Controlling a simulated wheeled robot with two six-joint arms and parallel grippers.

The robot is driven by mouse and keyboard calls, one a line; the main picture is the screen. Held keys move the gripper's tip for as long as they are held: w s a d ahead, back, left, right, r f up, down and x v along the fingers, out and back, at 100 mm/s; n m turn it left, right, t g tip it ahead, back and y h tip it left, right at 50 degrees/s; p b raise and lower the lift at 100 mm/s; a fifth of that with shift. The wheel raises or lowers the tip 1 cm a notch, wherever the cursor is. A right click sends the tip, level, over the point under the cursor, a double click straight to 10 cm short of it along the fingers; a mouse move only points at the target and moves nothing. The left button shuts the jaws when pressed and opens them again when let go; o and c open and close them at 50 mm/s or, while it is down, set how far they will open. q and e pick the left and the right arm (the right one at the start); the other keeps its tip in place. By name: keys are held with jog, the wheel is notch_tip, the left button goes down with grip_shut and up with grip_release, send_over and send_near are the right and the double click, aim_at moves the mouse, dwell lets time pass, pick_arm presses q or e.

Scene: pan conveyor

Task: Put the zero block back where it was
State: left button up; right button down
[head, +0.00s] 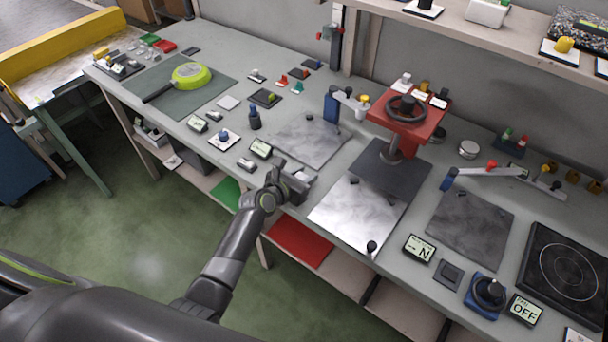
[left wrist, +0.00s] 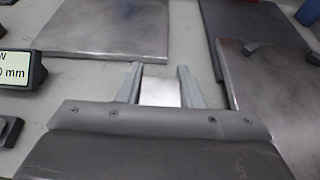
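My left gripper (head: 303,184) is over the front edge of the bench, near the grey metal plate (head: 312,140). In the left wrist view its two fingers (left wrist: 158,78) lie along both sides of a small bright metal block (left wrist: 161,92), which looks like the zero block. The fingers appear to touch it on both sides. I cannot tell whether the block is clear of the bench. In the head view the block is too small to make out. A small display (head: 260,148) stands left of the gripper; it also shows in the left wrist view (left wrist: 18,70), reading in mm. My right gripper is not in view.
A bright metal plate (head: 345,213) lies right of the gripper, with a red handwheel press (head: 405,110) behind it. A small grey piece (head: 246,164) and a white pad with a blue knob (head: 224,139) lie to the left. A pan (head: 190,76) rests on a mat far left.

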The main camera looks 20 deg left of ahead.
pick_arm(q)
jog(key=o, duration=0.4)
jog(key=shift+o, duration=0.2)
jog(key=shift+r, duration=0.2)
jog(key=p+v, duration=0.1)
jog(key=v, duration=1.1)
